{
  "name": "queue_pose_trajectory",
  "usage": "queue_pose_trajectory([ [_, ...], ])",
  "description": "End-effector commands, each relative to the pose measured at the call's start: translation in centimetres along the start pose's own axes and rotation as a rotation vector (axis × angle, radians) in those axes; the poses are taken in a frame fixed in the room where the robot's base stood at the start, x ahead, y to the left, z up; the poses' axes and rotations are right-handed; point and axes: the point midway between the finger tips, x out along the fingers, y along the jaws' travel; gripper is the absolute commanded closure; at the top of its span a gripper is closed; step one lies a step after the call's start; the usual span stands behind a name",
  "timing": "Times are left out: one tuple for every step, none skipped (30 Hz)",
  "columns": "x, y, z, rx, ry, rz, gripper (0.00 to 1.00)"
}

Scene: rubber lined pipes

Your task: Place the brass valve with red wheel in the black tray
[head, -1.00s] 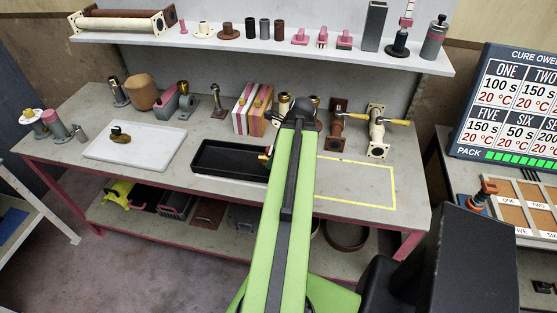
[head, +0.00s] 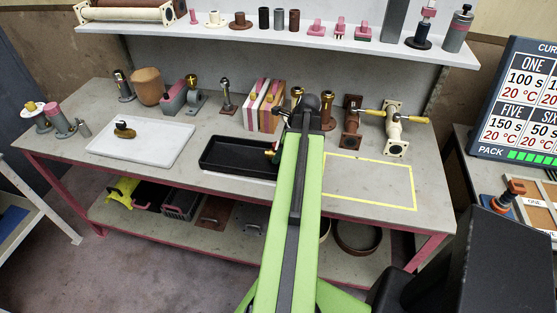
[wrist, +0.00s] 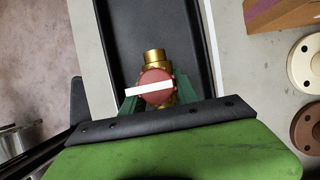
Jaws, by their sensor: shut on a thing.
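The brass valve with red wheel (wrist: 154,57) is held between the green fingers of my gripper (wrist: 155,92) in the wrist view. A white bar crosses its red wheel. The black tray (wrist: 122,18) lies beneath the valve in that view; I cannot tell whether the valve touches its floor. In the head view the black tray (head: 222,160) sits on the bench, and a little of the valve (head: 272,152) shows at its right end, beside my green arm. My arm hides the gripper there.
A white tray (head: 160,148) with a small dark and brass part is left of the black tray. Striped blocks (head: 262,108) and several pipe fittings stand behind. A yellow-outlined area (head: 370,180) on the right is empty. A loaded shelf (head: 270,38) runs above.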

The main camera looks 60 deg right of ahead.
Motion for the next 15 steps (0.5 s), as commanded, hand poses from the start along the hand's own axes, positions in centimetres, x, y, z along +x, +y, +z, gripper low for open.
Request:
queue_pose_trajectory([
  [1.70, -0.04, -0.83, 0.002, -0.001, -0.001, 1.00],
  [2.06, -0.07, -1.04, 0.003, -0.001, -0.001, 1.00],
  [2.32, -0.09, -1.21, 0.004, -0.001, -0.002, 1.00],
  [2.34, -0.10, -1.25, 0.004, -0.001, -0.002, 1.00],
  [2.26, -0.11, -1.22, 0.004, -0.001, -0.002, 1.00],
  [2.06, -0.12, -1.15, 0.004, -0.001, -0.002, 1.00],
  [1.95, -0.14, -1.11, 0.004, -0.001, -0.002, 1.00],
  [1.90, -0.15, -1.11, 0.004, -0.001, -0.002, 1.00],
  [1.87, -0.17, -1.15, 0.005, -0.001, -0.002, 1.00],
  [1.85, -0.19, -1.18, 0.006, -0.001, -0.002, 1.00],
  [1.86, -0.21, -1.22, 0.006, -0.001, -0.002, 1.00],
  [1.96, -0.23, -1.31, 0.007, -0.001, -0.003, 1.00],
  [2.07, -0.25, -1.39, 0.007, -0.001, -0.003, 1.00],
  [2.18, -0.26, -1.46, 0.008, -0.001, -0.003, 1.00],
  [2.28, -0.27, -1.54, 0.008, -0.001, -0.003, 1.00],
])
